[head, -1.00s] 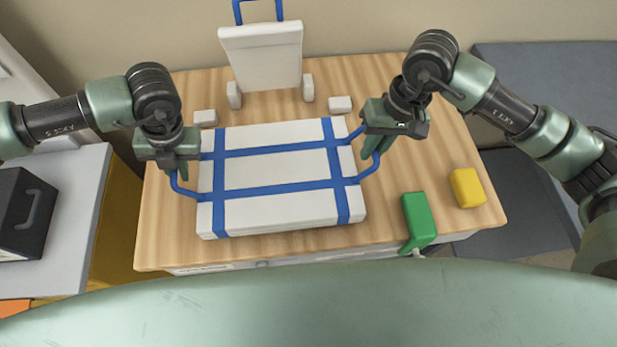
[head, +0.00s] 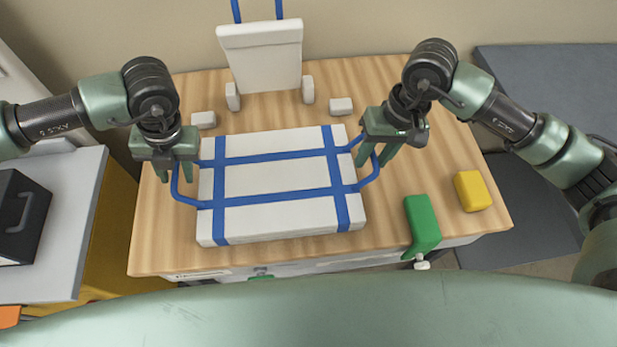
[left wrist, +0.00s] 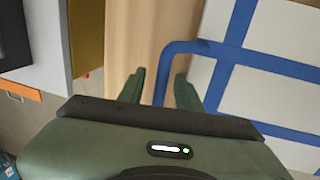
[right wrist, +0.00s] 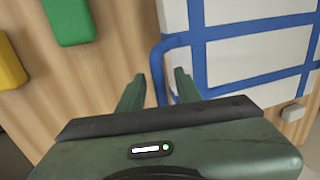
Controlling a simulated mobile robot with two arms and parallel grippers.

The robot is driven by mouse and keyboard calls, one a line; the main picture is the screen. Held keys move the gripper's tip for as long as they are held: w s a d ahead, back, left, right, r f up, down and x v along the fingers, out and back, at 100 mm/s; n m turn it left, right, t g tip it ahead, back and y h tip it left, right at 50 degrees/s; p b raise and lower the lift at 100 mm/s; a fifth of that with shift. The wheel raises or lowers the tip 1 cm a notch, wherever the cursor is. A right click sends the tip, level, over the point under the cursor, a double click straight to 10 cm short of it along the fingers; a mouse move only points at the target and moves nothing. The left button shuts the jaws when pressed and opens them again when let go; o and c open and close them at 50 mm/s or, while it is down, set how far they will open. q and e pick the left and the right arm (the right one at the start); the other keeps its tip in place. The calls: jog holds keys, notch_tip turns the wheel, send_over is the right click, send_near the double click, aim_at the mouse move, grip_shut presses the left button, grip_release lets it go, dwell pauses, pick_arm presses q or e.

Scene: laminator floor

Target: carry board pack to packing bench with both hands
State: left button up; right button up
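The board pack (head: 275,178) is a flat white slab with blue straps and a blue loop handle at each end. It lies flat on a wooden-topped bench (head: 450,215). My left gripper (head: 174,178) is open at the left handle (left wrist: 180,48), which passes between its fingers in the left wrist view (left wrist: 158,82). My right gripper (head: 375,158) is open at the right handle (right wrist: 160,55), which runs between its fingers in the right wrist view (right wrist: 158,85). Neither gripper is closed on a handle.
A white upright item (head: 262,58) with blue bars stands behind the pack, with small white blocks (head: 341,106) nearby. A green object (head: 422,225) and a yellow block (head: 473,190) lie to the right. A grey surface with a black box (head: 22,215) is at the left.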

jog(key=shift+r, duration=0.15)
pick_arm(q)
notch_tip(320, 180, up, 9)
jog(key=d, duration=0.2)
jog(key=shift+r, duration=0.2)
pick_arm(e)
notch_tip(320, 180, up, 12)
jog(key=d, duration=0.2)
jog(key=shift+d+f, duration=0.15)
jog(key=shift+f, duration=0.1)
